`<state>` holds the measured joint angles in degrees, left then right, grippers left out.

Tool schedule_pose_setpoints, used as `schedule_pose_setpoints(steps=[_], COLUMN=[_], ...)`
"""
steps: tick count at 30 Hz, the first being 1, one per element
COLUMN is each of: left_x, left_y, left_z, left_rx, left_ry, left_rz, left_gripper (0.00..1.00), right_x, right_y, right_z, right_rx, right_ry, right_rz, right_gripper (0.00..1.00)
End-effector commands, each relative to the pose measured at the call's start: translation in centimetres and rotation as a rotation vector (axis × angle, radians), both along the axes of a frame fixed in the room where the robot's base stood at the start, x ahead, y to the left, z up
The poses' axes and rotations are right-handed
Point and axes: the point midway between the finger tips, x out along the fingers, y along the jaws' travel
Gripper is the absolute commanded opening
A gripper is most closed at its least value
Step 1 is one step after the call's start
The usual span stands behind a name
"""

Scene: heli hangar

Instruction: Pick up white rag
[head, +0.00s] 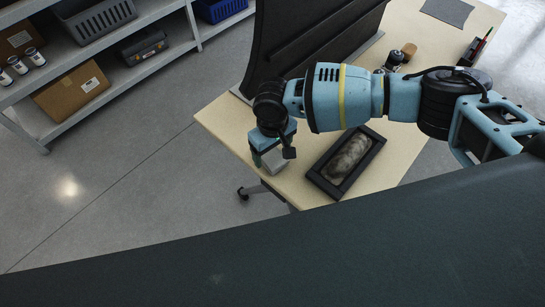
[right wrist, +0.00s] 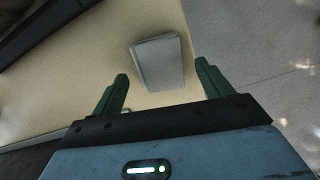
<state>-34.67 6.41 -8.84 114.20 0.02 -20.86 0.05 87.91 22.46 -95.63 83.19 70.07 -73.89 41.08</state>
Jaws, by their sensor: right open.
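The white rag (right wrist: 159,63) is a folded, pale grey-white block lying on the light wooden table in the right wrist view, close to the table's edge. In the head view the rag (head: 276,161) lies at the table's near left corner, partly covered by my gripper. My right gripper (right wrist: 164,88) is open, with its two green fingers apart and nothing between the tips. The rag lies just beyond the fingertips, between their lines. In the head view my right gripper (head: 268,152) points down over the rag. My left gripper is not in view.
A black tray (head: 316,176) holding a grey-brown object stands right of the rag on the table (head: 405,150). A large dark panel (head: 300,40) stands behind my gripper. Shelves (head: 130,75) with boxes and crates are at the far left. Open floor lies left of the table.

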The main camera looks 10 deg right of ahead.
Motion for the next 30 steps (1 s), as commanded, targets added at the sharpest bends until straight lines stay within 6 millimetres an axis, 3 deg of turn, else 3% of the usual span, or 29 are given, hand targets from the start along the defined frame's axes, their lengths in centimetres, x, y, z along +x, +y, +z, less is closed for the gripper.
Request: schedule_pose_setpoints(steps=[5,13,24,30], left_x=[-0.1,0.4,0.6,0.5], left_y=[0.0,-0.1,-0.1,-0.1], left_z=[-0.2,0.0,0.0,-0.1], left_rx=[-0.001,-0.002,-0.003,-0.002], left_ry=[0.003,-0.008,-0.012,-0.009], left_rz=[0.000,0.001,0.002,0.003], left_gripper=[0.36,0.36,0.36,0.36], right_x=[0.0,0.0,0.0,0.0], right_y=[0.0,0.0,0.0,0.0], right_z=[-1.9,-2.1,-2.1,-2.1], right_rx=[0.001,0.001,0.001,0.001], right_ry=[0.001,0.000,0.000,0.000], right_rz=[-0.001,-0.001,-0.001,-0.001], right_gripper=[0.78,0.78,0.31,0.30])
